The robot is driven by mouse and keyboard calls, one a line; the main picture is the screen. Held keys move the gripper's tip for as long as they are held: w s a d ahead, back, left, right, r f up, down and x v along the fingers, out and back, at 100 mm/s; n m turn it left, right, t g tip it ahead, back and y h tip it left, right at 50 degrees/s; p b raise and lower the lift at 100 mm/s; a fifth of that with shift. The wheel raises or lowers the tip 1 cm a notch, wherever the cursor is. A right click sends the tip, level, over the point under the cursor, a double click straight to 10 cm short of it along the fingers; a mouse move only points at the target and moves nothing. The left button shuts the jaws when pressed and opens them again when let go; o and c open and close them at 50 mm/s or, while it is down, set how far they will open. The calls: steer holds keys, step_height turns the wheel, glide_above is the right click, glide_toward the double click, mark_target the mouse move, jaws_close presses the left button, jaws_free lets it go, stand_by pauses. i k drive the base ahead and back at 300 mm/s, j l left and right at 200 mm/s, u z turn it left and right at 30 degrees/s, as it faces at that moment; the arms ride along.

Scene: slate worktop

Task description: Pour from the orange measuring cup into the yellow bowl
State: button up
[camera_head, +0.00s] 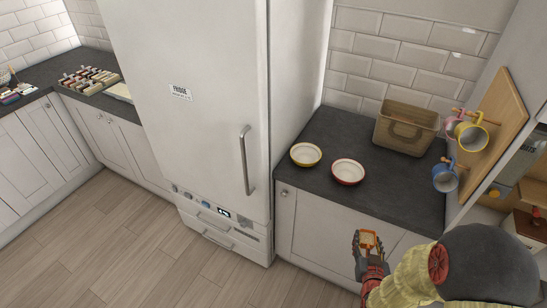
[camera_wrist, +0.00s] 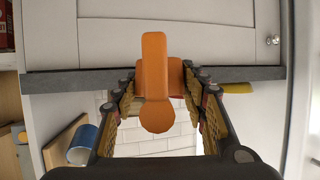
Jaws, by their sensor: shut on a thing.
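The orange measuring cup (camera_head: 370,241) is held in my gripper (camera_head: 368,247), in front of the worktop's front edge at the lower right of the head view. In the wrist view the cup (camera_wrist: 154,80) sits between both fingers, its flat handle pointing up in the picture; its contents cannot be seen. The yellow bowl (camera_head: 306,154), cream inside with a yellow rim, stands upright on the worktop, behind and left of my gripper. A yellow strip at the right of the wrist view may be its rim. The bowl's inside looks empty.
A red-rimmed bowl (camera_head: 348,172) stands just right of the yellow bowl. A brown basket (camera_head: 405,128) is at the back. Mugs, one of them blue (camera_head: 445,178), hang from a wooden board (camera_head: 497,108) at the right. The fridge (camera_head: 190,85) rises left of the slate worktop (camera_head: 317,211).

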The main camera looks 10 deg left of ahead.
mark_target(304, 155)
steer(key=j+u, duration=0.25)
steer(key=u, duration=0.15)
steer(key=j+u, duration=0.25)
steer(key=u, duration=0.15)
steer(key=i+j+u, duration=0.1)
steer(key=u, duration=0.3)
steer(key=i+j, duration=0.1)
steer(key=j, duration=0.4)
steer(key=i, duration=0.05)
